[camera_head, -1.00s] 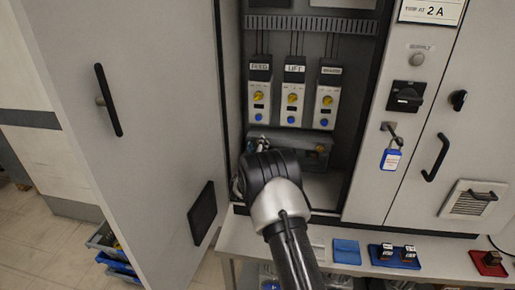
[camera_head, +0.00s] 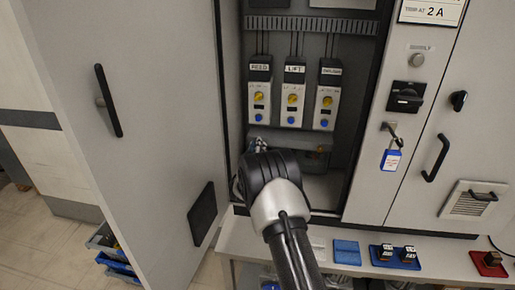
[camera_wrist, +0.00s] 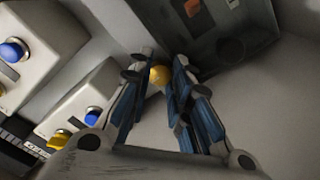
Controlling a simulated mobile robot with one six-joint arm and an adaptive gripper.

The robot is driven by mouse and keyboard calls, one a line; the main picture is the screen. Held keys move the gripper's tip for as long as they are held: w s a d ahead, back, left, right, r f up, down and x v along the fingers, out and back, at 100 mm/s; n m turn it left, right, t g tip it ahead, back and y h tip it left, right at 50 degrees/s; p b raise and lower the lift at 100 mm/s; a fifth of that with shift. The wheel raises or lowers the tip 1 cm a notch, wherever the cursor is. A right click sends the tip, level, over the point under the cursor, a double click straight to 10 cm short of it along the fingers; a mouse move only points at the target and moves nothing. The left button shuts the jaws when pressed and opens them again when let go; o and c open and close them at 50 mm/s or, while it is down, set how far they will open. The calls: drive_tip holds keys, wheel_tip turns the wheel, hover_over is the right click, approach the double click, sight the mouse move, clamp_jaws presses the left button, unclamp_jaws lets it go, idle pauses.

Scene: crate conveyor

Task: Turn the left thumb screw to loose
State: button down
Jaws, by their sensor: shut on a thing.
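The yellow thumb screw (camera_wrist: 159,76) shows in the wrist view between my fingertips, at the edge of a dark grey box (camera_wrist: 222,40). My gripper (camera_wrist: 157,72) is shut on it, with a blue-padded finger on each side. In the head view my gripper (camera_head: 258,146) reaches into the open cabinet below the row of modules, in front of the left part of the dark box (camera_head: 318,157). My wrist hides the thumb screw there. Its turn angle cannot be told.
Three labelled modules (camera_head: 294,96) with yellow and blue knobs hang just above my gripper. The open cabinet door (camera_head: 150,130) stands to the left. The shelf below holds a blue pad (camera_head: 346,252), a blue tray (camera_head: 396,257) and a red tray (camera_head: 488,263).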

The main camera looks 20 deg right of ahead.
drive_tip(key=shift+n, duration=16.2)
drive_tip(key=shift+r, duration=0.1)
